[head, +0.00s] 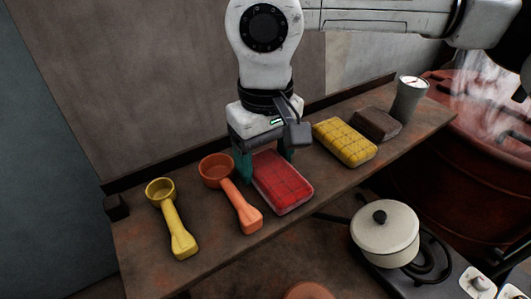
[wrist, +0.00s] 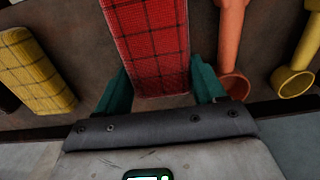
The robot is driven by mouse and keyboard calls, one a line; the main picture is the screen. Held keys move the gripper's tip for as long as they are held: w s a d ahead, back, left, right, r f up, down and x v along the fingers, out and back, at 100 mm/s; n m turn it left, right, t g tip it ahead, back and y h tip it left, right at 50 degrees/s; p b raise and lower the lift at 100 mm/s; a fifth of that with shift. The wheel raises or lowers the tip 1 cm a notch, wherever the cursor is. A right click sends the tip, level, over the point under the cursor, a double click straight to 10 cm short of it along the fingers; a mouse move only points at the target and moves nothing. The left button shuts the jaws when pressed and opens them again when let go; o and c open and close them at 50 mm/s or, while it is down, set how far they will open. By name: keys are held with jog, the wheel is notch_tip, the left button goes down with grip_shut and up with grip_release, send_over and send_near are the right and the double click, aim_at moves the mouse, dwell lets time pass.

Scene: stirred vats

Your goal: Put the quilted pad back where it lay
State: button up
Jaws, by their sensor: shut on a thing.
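A red quilted pad (head: 284,185) with dark stitched lines is at the middle of the brown shelf (head: 220,256). My gripper (head: 262,157) points down over the pad's far end, with its teal fingers on either side. In the wrist view the red pad (wrist: 148,45) runs up between the two fingers of my gripper (wrist: 160,84), and they are shut on it. The pad looks flat and close to the shelf; whether it touches cannot be told. A yellow quilted pad (head: 345,142) and a dark brown pad (head: 377,124) lie to its right.
An orange scoop (head: 241,206) lies close left of the red pad, and a yellow scoop (head: 177,233) farther left. A grey cup (head: 409,101) stands at the shelf's right end. Below the shelf are a lidded cream pot (head: 384,240) on a burner and a red vat (head: 475,150).

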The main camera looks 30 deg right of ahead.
aim_at(266, 160)
jog(key=shift+f, duration=0.1)
jog(key=o, duration=0.6)
notch_tip(266, 160, up, 12)
jog(key=b, duration=0.1)
dwell(0.3)
dwell(0.5)
